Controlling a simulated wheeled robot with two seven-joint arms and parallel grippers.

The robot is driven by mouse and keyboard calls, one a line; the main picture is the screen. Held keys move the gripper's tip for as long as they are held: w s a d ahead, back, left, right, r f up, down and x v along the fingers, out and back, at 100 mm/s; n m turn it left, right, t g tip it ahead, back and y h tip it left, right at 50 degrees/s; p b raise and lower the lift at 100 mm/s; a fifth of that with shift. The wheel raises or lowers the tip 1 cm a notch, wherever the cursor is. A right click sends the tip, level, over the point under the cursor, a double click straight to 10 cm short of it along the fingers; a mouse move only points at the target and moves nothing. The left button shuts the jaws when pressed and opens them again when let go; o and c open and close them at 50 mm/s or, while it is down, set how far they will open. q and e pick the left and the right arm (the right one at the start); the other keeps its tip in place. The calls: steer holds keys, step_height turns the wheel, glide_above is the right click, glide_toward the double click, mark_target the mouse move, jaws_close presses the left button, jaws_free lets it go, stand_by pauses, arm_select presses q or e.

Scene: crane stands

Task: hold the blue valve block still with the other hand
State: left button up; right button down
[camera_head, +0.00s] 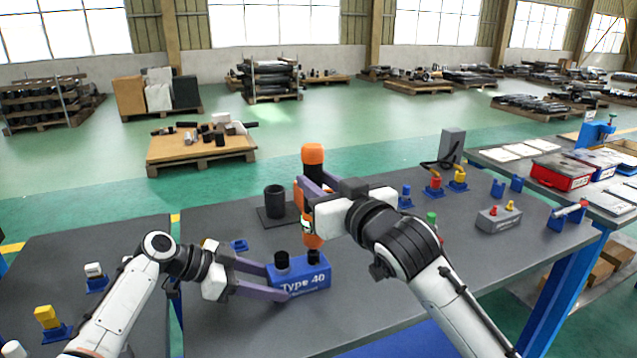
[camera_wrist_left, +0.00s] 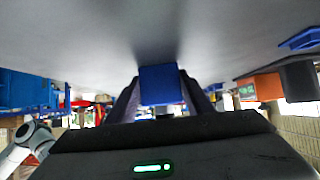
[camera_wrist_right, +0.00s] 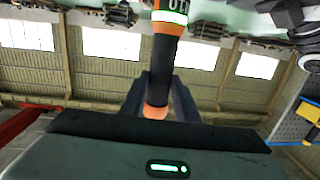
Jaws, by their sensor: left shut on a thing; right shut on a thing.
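The blue valve block (camera_head: 312,282), marked "Type 40", sits on the grey workbench with two black fittings (camera_head: 283,262) on top. My left gripper (camera_head: 268,279) is shut on the block, one finger along its front and the other behind. The block's end shows between the fingers in the left wrist view (camera_wrist_left: 160,84). My right gripper (camera_head: 309,192) is shut on an orange and black power tool (camera_head: 312,156), held upright above the block. The tool also shows in the right wrist view (camera_wrist_right: 165,55). Its lower end is at the right fitting; I cannot tell whether they touch.
A black cup (camera_head: 275,202) stands on a dark plate behind the block. A grey box with red and yellow knobs (camera_head: 499,218) stands at the right. Small coloured parts in blue holders (camera_head: 434,188) stand at the back. The front of the bench is clear.

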mark_target(318, 153)
arm_select(q)
steer(key=shift+r, duration=0.1)
arm_select(e)
steer(key=shift+r, duration=0.2)
steer(key=shift+r, duration=2.65)
arm_select(q)
steer(key=o, duration=1.4)
steer(key=shift+c, duration=0.2)
